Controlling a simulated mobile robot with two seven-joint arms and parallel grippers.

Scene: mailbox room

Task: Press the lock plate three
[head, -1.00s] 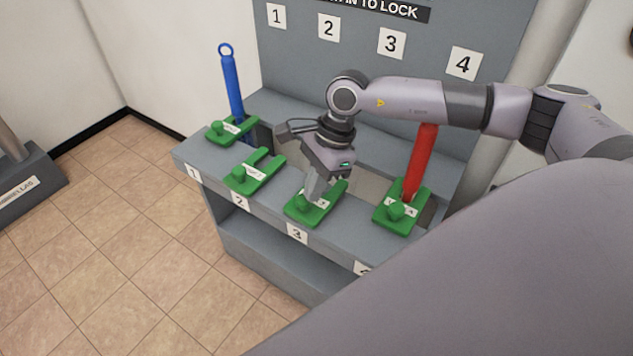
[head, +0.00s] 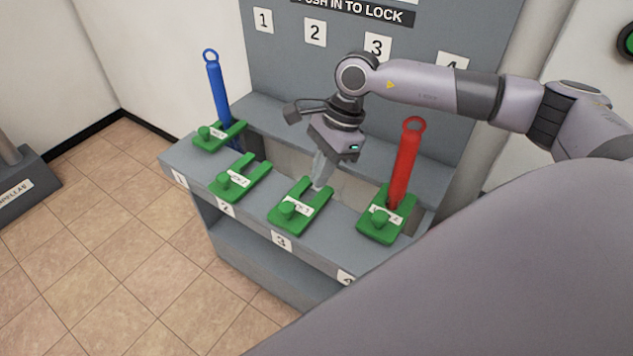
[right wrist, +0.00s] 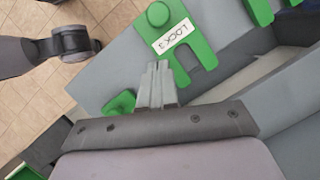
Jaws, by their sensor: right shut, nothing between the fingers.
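Lock plate three (head: 287,222) is a green forked plate with a round knob, on the grey ledge above the number 3 label. In the right wrist view it shows its LOCK 3 label (right wrist: 174,35), with its knob and prongs. My right gripper (head: 318,187) is shut and empty, pointing down at the pronged back end of plate three. In the right wrist view its fingertips (right wrist: 158,66) appear close beside a prong; I cannot tell whether they touch. My left gripper is not in view.
Plate one (head: 207,135) has a blue bar (head: 217,90) standing at it. Plate two (head: 235,182) has no bar. Plate four (head: 374,229) has a red bar (head: 404,165) at its slot. A grey numbered panel (head: 340,75) rises behind. A grey stand (head: 30,195) is at the far left.

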